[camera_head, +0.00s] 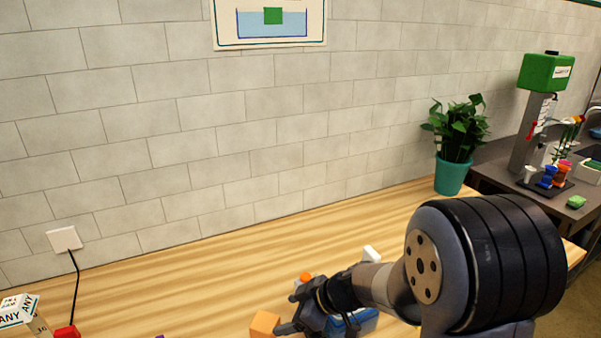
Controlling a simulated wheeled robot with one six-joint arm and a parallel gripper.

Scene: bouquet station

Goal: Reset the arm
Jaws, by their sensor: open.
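My arm comes in from the lower right, its large dark joint in front of the wooden table (180,285). My gripper (283,312) is low over the table near the bottom middle, with its fingers apart. An orange block (265,324) is just left of the fingers; I cannot tell whether they touch it. A smaller orange piece (306,277) shows just behind the gripper. A blue object (361,321) is partly hidden behind my wrist. A white piece (371,254) stands behind the forearm.
A potted plant (452,177) stands at the table's back right. A dark counter (505,185) beyond holds a green-topped device (545,72) and small coloured items. A red object (67,332) and a labelled box (18,310) are at lower left. The table's left middle is clear.

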